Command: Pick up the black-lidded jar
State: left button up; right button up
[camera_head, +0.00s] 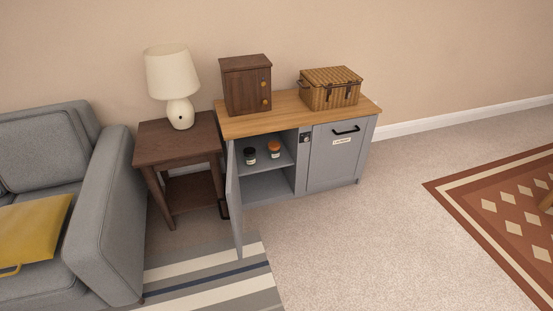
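The black-lidded jar (250,156) is small and dark with a pale label. It stands upright on the upper shelf inside the grey cabinet (270,207), on the left side of the open compartment. An orange-lidded jar (273,149) stands just to its right on the same shelf, a small gap apart. The left cabinet door (234,204) is swung open toward me, its edge standing just left of the jar. Neither of my grippers shows in the head view.
The right cabinet door (336,158) is shut. A wooden box (243,86) and a wicker basket (330,90) stand on the cabinet top. A side table (163,148) with a lamp (173,82) and a grey sofa (112,215) are left. Carpet (350,245) in front is clear.

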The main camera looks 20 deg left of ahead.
aim_at(251, 161)
jog(key=i, duration=2.7)
jog(key=u, duration=2.4)
